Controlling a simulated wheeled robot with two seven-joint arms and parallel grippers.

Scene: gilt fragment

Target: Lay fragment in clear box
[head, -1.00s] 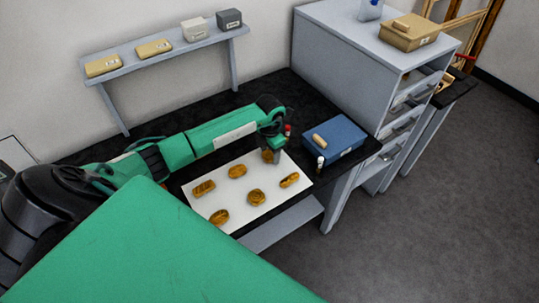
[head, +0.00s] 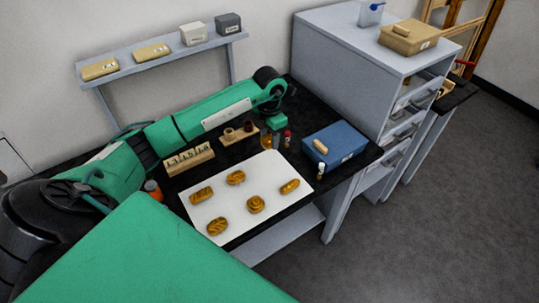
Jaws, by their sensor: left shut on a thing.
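Several gilt fragments lie spread on a white sheet (head: 268,221) on the black bench, among them a round one (head: 255,204) and an oblong one (head: 290,186). My left gripper (head: 268,136) points down just beyond the sheet's far edge. It is shut on a gilt fragment (head: 266,142), which is small in the picture and partly hidden by the gripper. A small see-through box with something blue on it (head: 371,13) stands on top of the grey cabinet; I cannot tell for sure that it is the clear box. My right gripper is not in view.
A blue box (head: 335,146) with a tan piece on its lid stands right of the sheet, small bottles (head: 320,171) beside it. A wooden rack (head: 188,158) and holder (head: 240,133) stand behind the sheet. A tan box (head: 408,37) stands on the grey cabinet (head: 345,55).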

